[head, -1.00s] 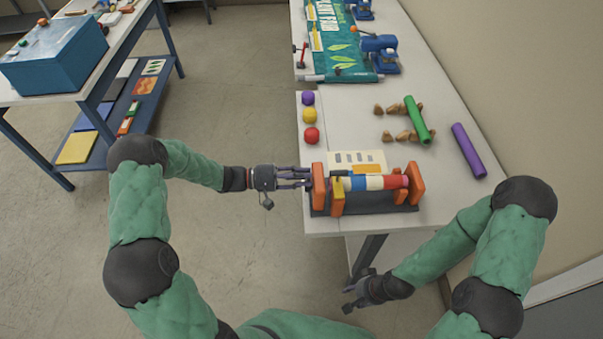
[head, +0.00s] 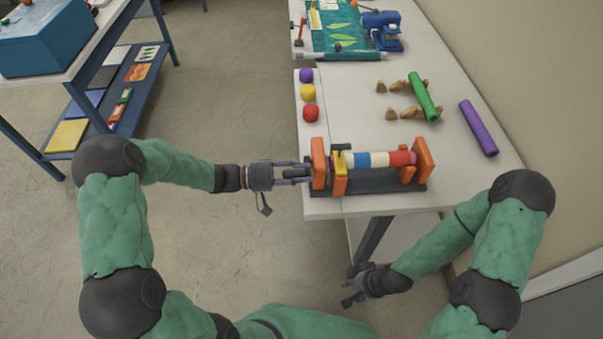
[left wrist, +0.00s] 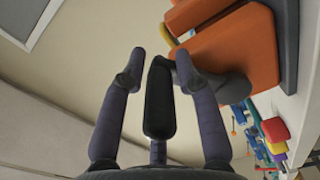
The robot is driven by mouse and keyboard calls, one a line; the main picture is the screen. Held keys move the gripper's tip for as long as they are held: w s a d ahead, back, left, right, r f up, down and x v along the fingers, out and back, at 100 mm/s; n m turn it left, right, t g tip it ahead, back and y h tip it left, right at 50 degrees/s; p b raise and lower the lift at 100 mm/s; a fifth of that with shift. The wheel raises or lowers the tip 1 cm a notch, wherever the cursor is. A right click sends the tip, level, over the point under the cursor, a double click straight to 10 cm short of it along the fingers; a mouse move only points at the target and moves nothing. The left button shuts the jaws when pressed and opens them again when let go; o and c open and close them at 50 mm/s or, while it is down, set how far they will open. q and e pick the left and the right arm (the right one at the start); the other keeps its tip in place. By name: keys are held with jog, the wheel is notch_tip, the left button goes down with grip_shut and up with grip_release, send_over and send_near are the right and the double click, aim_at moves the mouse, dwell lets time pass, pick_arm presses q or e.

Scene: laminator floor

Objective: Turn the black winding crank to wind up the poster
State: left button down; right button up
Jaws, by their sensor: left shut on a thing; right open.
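The winder stands at the table's near end, with orange end supports (head: 424,160) and a roller (head: 375,159) banded in white, blue and red. No loose poster sheet shows behind the roller. The black winding crank (left wrist: 159,105) fills the space between my left fingers in the left wrist view, its arm running to the orange support (left wrist: 235,50). My left gripper (head: 306,173) is shut on the crank at the winder's left side; its fingertips partly hide the crank in the head view. My right gripper (head: 350,288) is open and empty, low beside the table's front edge.
Purple, yellow and red balls (head: 311,114) lie behind the winder. A green roll (head: 424,97) rests among brown pieces; a purple roll (head: 478,128) lies right. A blue machine (head: 383,28) and green banner (head: 345,38) are farther back.

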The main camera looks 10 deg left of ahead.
pick_arm(q)
jog(key=shift+s+f, duration=0.2)
jog(key=shift+f, duration=0.1)
jog(key=c, duration=1.1)
grip_release()
jog(key=v, duration=1.2)
